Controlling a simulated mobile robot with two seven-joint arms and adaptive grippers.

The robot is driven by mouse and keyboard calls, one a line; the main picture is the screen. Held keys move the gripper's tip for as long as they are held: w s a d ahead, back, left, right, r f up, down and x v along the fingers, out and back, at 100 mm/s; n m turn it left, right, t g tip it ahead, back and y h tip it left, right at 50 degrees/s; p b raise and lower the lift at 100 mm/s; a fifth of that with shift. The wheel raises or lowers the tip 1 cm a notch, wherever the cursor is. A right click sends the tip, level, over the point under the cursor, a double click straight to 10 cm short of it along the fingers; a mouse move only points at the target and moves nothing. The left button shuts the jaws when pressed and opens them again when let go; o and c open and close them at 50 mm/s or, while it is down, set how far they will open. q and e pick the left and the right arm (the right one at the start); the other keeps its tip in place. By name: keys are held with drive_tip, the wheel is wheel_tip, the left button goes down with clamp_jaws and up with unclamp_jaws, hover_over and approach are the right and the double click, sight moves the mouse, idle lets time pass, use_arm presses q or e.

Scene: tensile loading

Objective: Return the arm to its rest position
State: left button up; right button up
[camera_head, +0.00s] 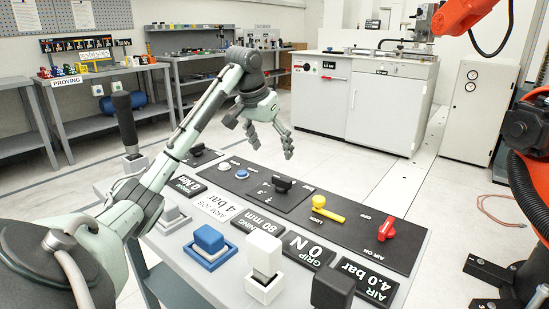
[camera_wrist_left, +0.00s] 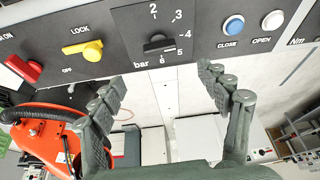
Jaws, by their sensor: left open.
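My left arm comes in from the left in the head view and reaches over the grey console table. My left gripper (camera_head: 271,147) hangs in the air above the far side of the control panel, its fingers pointing down and to the right. The fingers are spread and nothing is between them. In the left wrist view the gripper (camera_wrist_left: 160,80) is also open and empty, with floor behind it. My right gripper is in neither view.
The black control panel (camera_head: 347,231) carries a yellow lock handle (camera_head: 327,209), a red air handle (camera_head: 386,229) and a black pressure knob (camera_head: 282,183). An orange robot (camera_wrist_left: 52,141) stands beyond.

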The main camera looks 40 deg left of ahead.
sight(281, 179)
use_arm(q)
drive_tip(key=shift+r, duration=0.2)
drive_tip(key=x, duration=1.2)
drive_tip(key=shift+s+f, duration=0.1)
drive_tip(key=shift+s, duration=0.05)
drive_tip(key=shift+d+n, duration=0.1)
drive_tip(key=shift+n, duration=0.6)
